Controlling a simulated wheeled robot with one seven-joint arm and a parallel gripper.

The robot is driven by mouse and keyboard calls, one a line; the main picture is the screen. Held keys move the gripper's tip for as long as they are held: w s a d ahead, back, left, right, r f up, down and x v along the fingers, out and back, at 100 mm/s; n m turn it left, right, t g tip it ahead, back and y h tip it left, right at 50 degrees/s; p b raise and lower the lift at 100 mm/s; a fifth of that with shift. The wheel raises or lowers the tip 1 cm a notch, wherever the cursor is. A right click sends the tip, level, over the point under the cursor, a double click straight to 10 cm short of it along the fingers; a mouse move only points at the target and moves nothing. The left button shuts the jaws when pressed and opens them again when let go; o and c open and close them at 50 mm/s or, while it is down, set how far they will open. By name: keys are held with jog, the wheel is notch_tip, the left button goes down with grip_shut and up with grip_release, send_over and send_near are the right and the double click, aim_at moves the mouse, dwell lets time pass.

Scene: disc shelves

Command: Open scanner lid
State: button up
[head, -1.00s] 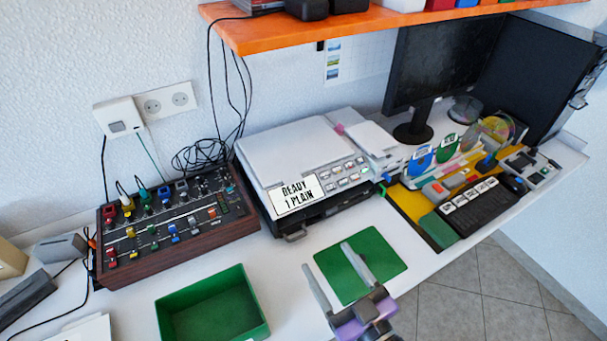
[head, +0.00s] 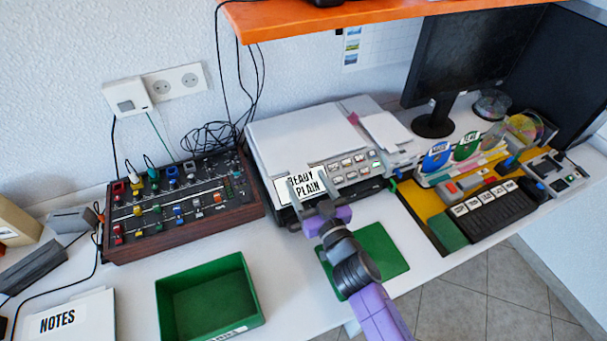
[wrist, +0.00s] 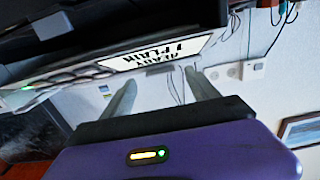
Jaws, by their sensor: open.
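The scanner (head: 265,180) is a grey-white machine with a dark base, standing against the wall. Its pale lid (head: 300,135) lies flat and closed. A sloped front panel with buttons carries a white READY 1 PLAIN label (head: 296,187); the label also shows upside down in the wrist view (wrist: 165,53). My gripper (head: 309,184) is open and empty at the scanner's front edge, its fingers overlapping the label in the head view. In the wrist view both fingers (wrist: 161,86) point toward the panel's edge. Whether they touch it I cannot tell.
A green bin (head: 208,300) and a green mat (head: 385,250) lie in front. A mixer with coloured knobs (head: 180,210) stands left, papers (head: 387,132) lie on the scanner's right, and an orange shelf (head: 350,22) hangs above. A monitor (head: 460,55) stands right.

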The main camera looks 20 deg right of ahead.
aim_at(302, 174)
jog(key=shift+w, duration=1.55)
grip_shut()
